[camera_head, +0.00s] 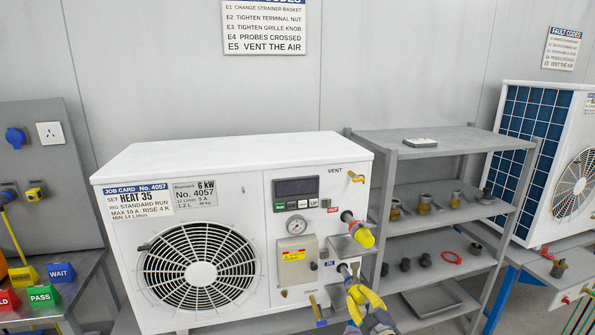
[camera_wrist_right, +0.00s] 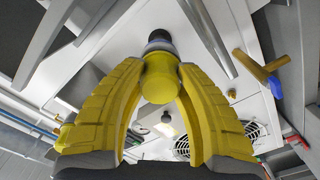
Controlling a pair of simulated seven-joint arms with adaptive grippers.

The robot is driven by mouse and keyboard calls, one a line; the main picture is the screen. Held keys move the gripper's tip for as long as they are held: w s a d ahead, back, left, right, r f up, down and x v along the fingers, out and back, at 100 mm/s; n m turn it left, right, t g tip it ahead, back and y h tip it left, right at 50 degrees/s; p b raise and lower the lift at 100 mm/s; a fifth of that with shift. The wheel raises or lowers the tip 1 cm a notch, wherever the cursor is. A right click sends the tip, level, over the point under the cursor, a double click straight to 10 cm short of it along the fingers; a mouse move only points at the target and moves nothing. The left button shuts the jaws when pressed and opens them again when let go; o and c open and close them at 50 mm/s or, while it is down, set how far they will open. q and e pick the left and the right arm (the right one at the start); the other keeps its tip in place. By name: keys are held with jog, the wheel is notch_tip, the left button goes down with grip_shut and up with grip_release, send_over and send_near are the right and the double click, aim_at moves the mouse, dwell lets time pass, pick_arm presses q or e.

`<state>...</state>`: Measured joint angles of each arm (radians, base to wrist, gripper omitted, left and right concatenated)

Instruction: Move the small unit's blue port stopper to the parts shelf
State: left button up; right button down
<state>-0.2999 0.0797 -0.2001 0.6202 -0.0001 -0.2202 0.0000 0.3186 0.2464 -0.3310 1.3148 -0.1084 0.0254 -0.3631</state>
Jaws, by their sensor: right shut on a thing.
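The white pump unit labelled 6 kW (camera_head: 238,165) stands at left centre, its IN port low on the right side. My right gripper (camera_head: 356,288) is in front of that port. In the right wrist view its yellow fingers (camera_wrist_right: 161,90) are shut on a round yellow port stopper (camera_wrist_right: 160,78) with a dark collar. The OUT port above has a red and yellow stopper (camera_head: 361,235). The grey parts shelf (camera_head: 452,139) stands right of the unit. My left gripper is not in view.
The shelf's tiers hold brass and dark fittings (camera_head: 425,203), a red ring (camera_head: 449,255) and a shallow tray (camera_head: 437,299), with bare room between them. A brass valve with a blue handle (camera_head: 317,309) sticks out below the port. Another unit (camera_head: 583,112) stands at right.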

jog(key=shift+v, duration=1.85)
dwell(0.7)
jog(key=shift+v, duration=1.35)
